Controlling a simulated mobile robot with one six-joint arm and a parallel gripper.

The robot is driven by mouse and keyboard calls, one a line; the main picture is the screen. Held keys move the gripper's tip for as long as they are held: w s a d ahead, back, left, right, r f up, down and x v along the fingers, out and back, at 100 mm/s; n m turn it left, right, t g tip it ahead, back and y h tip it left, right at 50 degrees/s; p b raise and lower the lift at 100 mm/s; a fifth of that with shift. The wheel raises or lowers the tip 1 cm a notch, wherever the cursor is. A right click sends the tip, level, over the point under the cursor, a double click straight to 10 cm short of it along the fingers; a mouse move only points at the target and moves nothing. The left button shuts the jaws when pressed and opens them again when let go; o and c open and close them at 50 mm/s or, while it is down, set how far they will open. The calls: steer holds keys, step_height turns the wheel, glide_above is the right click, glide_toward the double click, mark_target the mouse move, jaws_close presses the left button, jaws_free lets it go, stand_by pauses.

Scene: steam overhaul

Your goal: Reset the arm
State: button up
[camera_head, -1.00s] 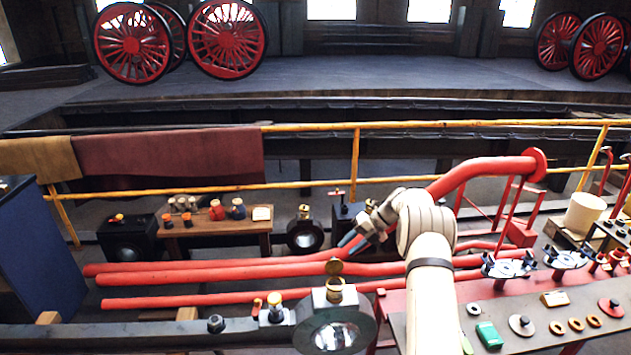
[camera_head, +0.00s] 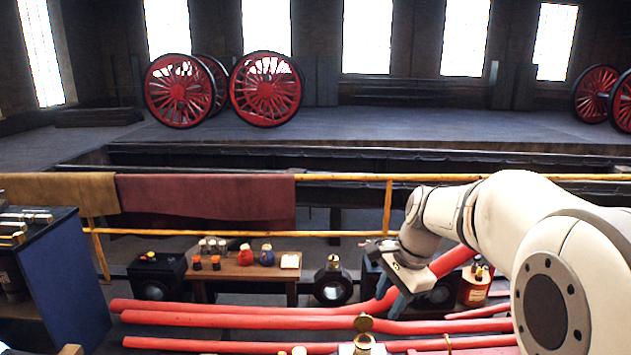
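My pale arm enters from the right edge of the head view and bends over to the left, raised in front of the yellow railing. My gripper (camera_head: 396,298) hangs from its end with blue-grey fingers pointing down. It appears in front of the red pipes and a dark box with a round lens. The fingers overlap from this angle, so their opening does not show clearly. No held object can be made out.
Red pipes (camera_head: 250,317) run across the lower middle. A wooden bench (camera_head: 240,270) with several small pots and bottles stands behind them. A blue cabinet (camera_head: 65,285) is at left. The yellow railing (camera_head: 345,235) crosses behind; red spoked wheels (camera_head: 267,88) stand beyond.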

steer(key=s+f+n+t+h, duration=0.2)
steer(key=s+n, duration=1.1)
steer(key=s, duration=0.6)
steer(key=shift+d+h, duration=0.3)
steer(key=shift+d, duration=0.05)
stand_by(0.8)
